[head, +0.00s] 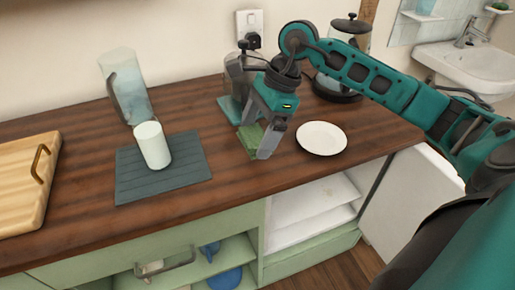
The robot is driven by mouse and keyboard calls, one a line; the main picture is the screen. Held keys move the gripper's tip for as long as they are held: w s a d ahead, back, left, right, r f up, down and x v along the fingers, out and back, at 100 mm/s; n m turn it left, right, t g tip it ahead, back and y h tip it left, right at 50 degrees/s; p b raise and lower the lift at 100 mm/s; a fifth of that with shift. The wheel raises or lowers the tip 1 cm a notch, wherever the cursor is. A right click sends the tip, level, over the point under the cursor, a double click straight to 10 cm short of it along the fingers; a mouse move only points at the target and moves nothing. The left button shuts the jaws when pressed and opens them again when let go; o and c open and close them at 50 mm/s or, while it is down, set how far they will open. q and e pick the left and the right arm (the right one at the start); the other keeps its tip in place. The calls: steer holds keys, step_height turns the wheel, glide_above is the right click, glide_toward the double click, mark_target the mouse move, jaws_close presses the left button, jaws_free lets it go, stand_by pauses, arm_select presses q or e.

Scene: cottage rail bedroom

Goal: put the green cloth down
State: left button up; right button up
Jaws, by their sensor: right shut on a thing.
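The green cloth (251,137) is a small folded piece between the fingers of my right gripper (258,147). My right gripper points down, shut on the cloth, over the dark wooden counter (230,176), just left of a white plate (321,138). The cloth is low, at or close to the counter top; I cannot tell whether it touches. The fingers hide part of the cloth. My left gripper is not in view.
A white cup (152,145) stands on a dark grey mat (190,172), with a clear pitcher (122,84) behind. A wooden board (22,190) lies at left. A glass kettle (337,86) stands behind the plate. Counter between mat and gripper is free.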

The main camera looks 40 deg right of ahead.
steer(key=shift+f, duration=2.45)
steer(key=shift+f+b, duration=0.1)
steer(key=shift+b, duration=0.2)
steer(key=o, duration=0.8)
steer(key=shift+r+p, duration=0.25)
steer(key=shift+p, duration=0.05)
steer(key=v, duration=1.1)
steer(key=shift+d+r, duration=0.2)
steer(key=shift+r, duration=0.2)
